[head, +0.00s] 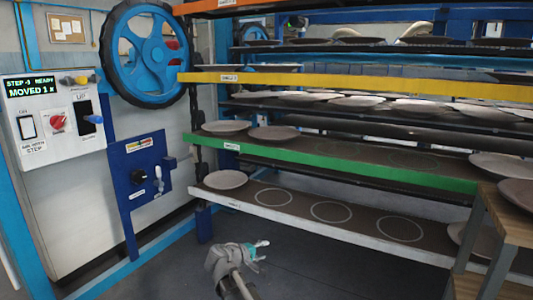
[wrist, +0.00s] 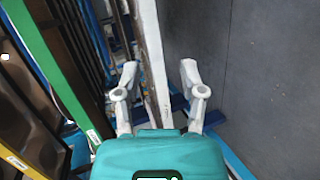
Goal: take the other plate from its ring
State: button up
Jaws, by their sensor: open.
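In the head view a pale grey plate (head: 225,180) lies at the left end of the lowest, white-edged shelf (head: 330,233). To its right that shelf has empty white rings (head: 331,212). Two plates, a left one (head: 225,128) and a darker one beside it (head: 274,133), lie on the green-edged shelf (head: 330,166) above. My gripper (head: 262,250) is low over the floor in front of the white-edged shelf, apart from all plates. In the wrist view my gripper (wrist: 159,67) is open and empty, with the white shelf edge (wrist: 150,50) showing between its fingers. No plate is clearly visible there.
A wooden table (head: 510,222) with a plate (head: 517,194) stands at the right and hides part of the shelves. A yellow-edged shelf (head: 330,79) carries more plates above. At the left are a blue handwheel (head: 150,50) and a control panel (head: 55,120). The front floor is clear.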

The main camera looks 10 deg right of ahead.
jog(key=s+d+f+m+g+y+p, duration=0.1)
jog(key=s+d+m+g+y+p, duration=0.35)
jog(key=s+d, duration=0.5)
jog(key=s+r+m+g+y+p, duration=0.1)
jog(key=s+m+g+y+p, duration=0.2)
jog(key=s, duration=1)
jog(key=shift+s+d+r+g+y+p, duration=0.2)
jog(key=shift+g+y+p, duration=0.45)
jog(key=shift+y+p, duration=1.3)
jog(key=shift+w+h+p, duration=0.25)
jog(key=shift+h+p, duration=0.1)
jog(key=shift+h, duration=0.05)
